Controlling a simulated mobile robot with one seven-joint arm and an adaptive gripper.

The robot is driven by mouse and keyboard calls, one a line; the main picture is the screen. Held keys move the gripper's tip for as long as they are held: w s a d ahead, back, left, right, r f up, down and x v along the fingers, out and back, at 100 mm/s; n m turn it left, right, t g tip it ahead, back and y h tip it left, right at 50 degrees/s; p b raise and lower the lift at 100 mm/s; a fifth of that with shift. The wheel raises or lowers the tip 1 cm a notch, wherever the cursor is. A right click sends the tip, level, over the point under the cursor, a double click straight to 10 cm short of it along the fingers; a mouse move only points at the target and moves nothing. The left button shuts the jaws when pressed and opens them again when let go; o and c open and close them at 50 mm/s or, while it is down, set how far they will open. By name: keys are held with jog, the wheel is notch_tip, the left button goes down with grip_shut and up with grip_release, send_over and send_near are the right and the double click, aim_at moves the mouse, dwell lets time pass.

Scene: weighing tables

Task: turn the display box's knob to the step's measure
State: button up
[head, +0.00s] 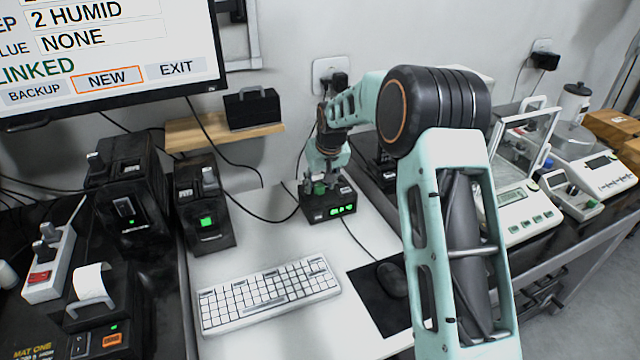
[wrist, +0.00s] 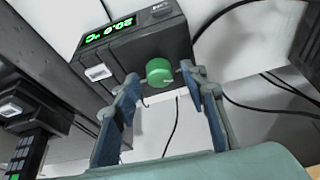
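The display box (head: 322,213) is a small black box on the white table, with a lit green readout. It also shows in the wrist view (wrist: 146,50), where its digits appear upside down and are hard to read. Its round green knob (wrist: 159,72) is on top. My gripper (wrist: 159,78) is open, one fingertip on each side of the knob, with a visible gap at least on the left. In the head view my gripper (head: 320,180) is over the box and partly hides the knob. The monitor (head: 110,50) reads "2 HUMID", value "NONE", "LINKED".
A white keyboard (head: 268,295) and a mouse (head: 391,279) on a dark pad lie in front of the box. Black devices (head: 203,205) stand to the left. A balance (head: 515,205) stands to the right. A wooden shelf (head: 215,134) is on the wall behind.

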jog(key=shift+c, duration=0.5)
grip_shut()
jog(key=shift+a, duration=0.1)
jog(key=m+h, duration=0.1)
jog(key=m, duration=0.3)
jog(key=shift+a+m+h+b, duration=0.2)
jog(key=shift+m+h+b, duration=0.15)
jog(key=shift+m+h, duration=0.05)
jog(key=m+h, duration=0.1)
jog(key=m, duration=0.3)
jog(key=shift+h+p, duration=0.4)
jog(key=shift+m+g+h+p, duration=0.3)
jog(key=shift+m+g+p, duration=0.1)
jog(key=shift+m, duration=1)
